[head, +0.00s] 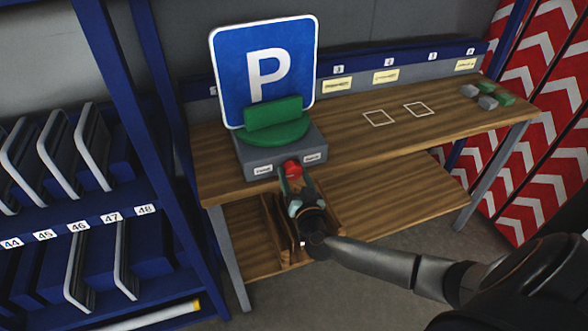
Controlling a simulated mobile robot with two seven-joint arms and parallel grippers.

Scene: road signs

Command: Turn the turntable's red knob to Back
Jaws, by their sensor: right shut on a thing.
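The turntable (246,160) is a grey box with a green round top, standing at the left end of the wooden workbench. A blue parking sign (265,65) with a white P stands upright in its green holder (273,115). The red knob (292,168) is on the box's front face, between two white labels too small to read surely. My right gripper (291,178) reaches up from below and is shut on the knob, its fingers at the knob's sides. Which way the knob points cannot be told. My left gripper is not in view.
Two white square outlines (378,118) mark the otherwise clear middle of the workbench (350,145). Several small grey and green blocks (487,102) lie at its right end. A blue shelf rack (55,219) with numbered slots stands left. Red-and-white chevron boards (545,130) stand right.

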